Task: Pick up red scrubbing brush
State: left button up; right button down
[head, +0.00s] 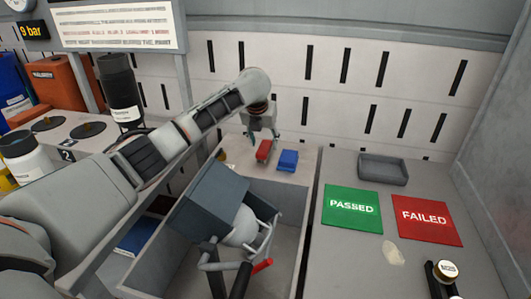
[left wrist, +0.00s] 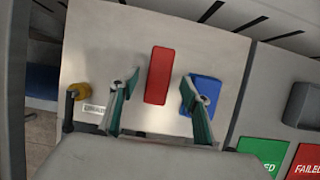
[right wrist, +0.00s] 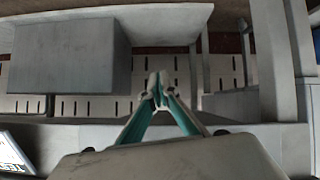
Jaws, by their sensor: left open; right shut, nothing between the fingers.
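The red scrubbing brush (head: 263,150) lies on the pale worktop near the back wall, just left of a blue block. In the left wrist view the brush (left wrist: 159,72) is a plain red rectangle, upright in the picture. My left gripper (head: 262,133) is above the brush, pointing down. In the left wrist view its open fingers (left wrist: 160,80) stand on either side of the brush, with gaps on both sides. My right gripper (right wrist: 158,88) is shut and empty, over another area. No brush shows in the right wrist view.
The blue block (left wrist: 207,92) lies close under the right finger of my left gripper. A yellow object (left wrist: 79,90) is to the left. A green PASSED mat (head: 352,209), a red FAILED mat (head: 427,220) and a grey tray (head: 382,170) are on the right bench.

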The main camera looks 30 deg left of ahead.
aim_at(264, 147)
pick_arm(q)
jog(key=x, duration=0.2)
jog(key=b+x, duration=0.1)
jog(key=shift+s+f, duration=0.15)
jog(key=shift+f, duration=0.35)
jog(key=shift+a+f, duration=0.1)
jog(key=shift+r, duration=0.4)
jog(key=shift+f, duration=0.35)
jog(key=c, duration=1.2)
